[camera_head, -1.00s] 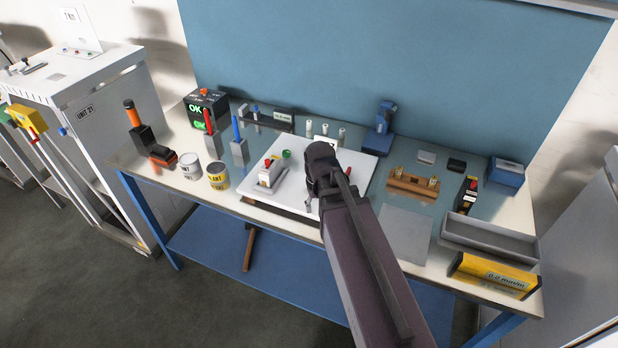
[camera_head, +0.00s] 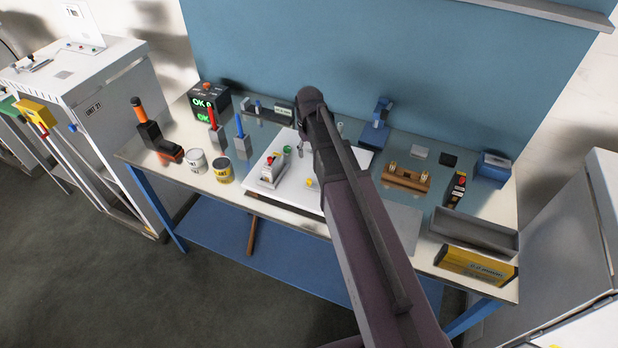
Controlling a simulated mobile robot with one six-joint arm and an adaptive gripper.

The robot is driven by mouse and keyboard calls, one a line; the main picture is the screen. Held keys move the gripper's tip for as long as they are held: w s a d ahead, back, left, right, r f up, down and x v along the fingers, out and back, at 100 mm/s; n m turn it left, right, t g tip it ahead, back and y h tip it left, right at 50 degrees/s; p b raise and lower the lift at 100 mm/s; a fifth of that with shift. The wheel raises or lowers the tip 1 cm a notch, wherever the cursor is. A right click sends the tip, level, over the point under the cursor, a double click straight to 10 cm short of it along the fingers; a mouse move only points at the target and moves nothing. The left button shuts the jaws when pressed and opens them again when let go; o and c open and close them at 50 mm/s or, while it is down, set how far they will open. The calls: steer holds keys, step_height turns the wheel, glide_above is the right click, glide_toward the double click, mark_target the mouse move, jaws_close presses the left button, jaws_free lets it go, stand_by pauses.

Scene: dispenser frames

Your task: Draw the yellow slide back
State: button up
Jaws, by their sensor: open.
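A small yellow part (camera_head: 310,183), which may be the yellow slide, shows on the white board (camera_head: 268,200) just left of my arm. It is too small to make out its shape, and my arm hides the board to its right. A grey block with a red top (camera_head: 271,174) and a round green part (camera_head: 288,150) stand on the same board. My gripper is mostly hidden behind my arm. A small grey piece beside the arm (camera_head: 301,146) looks like its tip, above the back of the board and apart from the yellow part.
Cans (camera_head: 222,170), a red tool (camera_head: 213,118) and a blue tool (camera_head: 239,128) stand left of the board. A brown wooden holder (camera_head: 405,179), a grey tray (camera_head: 474,236) and a yellow box (camera_head: 474,266) are at right. A blue panel (camera_head: 400,60) rises behind the table.

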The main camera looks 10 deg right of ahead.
mark_target(309, 180)
steer(key=shift+f, duration=0.25)
step_height(309, 180, down, 13)
steer(key=b, duration=1.3)
steer(key=shift+f+b, duration=0.15)
steer(key=shift+b, duration=0.25)
jaws_close()
